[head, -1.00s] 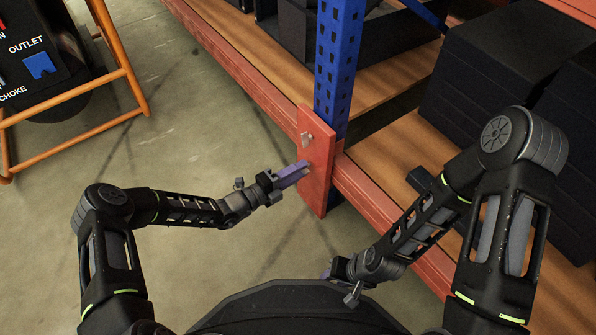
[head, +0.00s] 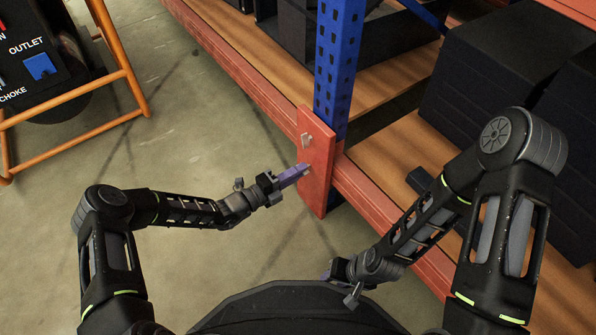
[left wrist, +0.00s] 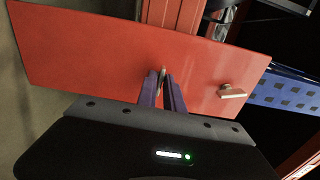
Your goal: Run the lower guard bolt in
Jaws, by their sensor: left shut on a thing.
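The red guard plate (head: 318,168) stands upright at the foot of the blue rack post. Its upper bolt (head: 307,139) shows on the plate's face; in the left wrist view this bolt (left wrist: 231,91) stands out at the right, apart from my gripper. My left gripper (head: 304,168) is at the lower part of the plate. In the left wrist view its purple fingers (left wrist: 162,88) are shut on the lower guard bolt (left wrist: 162,72), mostly hidden between them. My right gripper (head: 328,273) is low near my body, far from the plate; its fingers are mostly hidden.
The blue post (head: 338,65) and orange rack beam (head: 382,205) stand behind and beside the plate. Black boxes (head: 490,80) sit on the wooden shelf. An orange-framed machine (head: 125,65) is at the upper left. The floor (head: 215,120) between is clear.

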